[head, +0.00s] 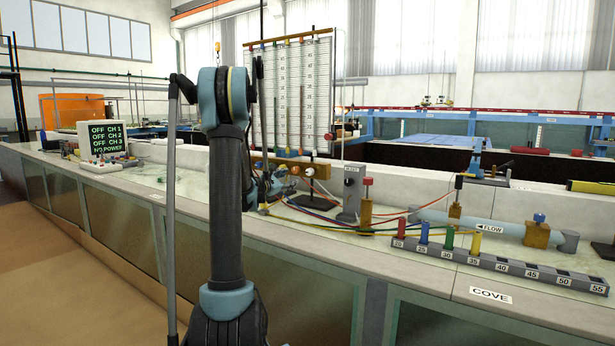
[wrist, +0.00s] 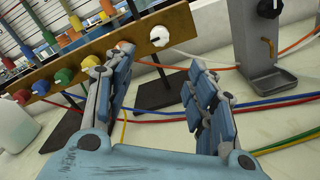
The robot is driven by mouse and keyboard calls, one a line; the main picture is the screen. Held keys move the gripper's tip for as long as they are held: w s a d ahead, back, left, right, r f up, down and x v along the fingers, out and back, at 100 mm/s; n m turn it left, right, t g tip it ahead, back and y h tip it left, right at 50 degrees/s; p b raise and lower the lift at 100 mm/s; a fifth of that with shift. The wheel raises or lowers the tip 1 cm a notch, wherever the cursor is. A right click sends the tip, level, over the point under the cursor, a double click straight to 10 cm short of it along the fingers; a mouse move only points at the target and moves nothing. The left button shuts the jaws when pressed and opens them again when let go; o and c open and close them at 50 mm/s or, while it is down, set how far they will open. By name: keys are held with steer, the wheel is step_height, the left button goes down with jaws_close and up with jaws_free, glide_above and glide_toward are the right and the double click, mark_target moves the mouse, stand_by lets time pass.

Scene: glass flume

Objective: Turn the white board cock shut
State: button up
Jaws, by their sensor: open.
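The white board cock (wrist: 159,36) is a round white knob at the right end of a wooden bar (wrist: 110,52) in the wrist view. It shows in the head view (head: 310,172) at the right of the bar below the gauge board (head: 290,95). My gripper (wrist: 160,58) is open and empty. The cock appears just beyond the gap between its fingertips, and I see no contact. The left finger overlaps part of the bar. In the head view my gripper (head: 268,187) is partly hidden behind my arm.
A grey stand (wrist: 262,50) is at the right. Red, blue, green and yellow tubes (wrist: 270,108) cross the bench below.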

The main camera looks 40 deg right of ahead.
mark_target(308, 173)
steer(key=x, duration=1.8)
steer(key=shift+w, duration=0.1)
steer(key=c, duration=1.1)
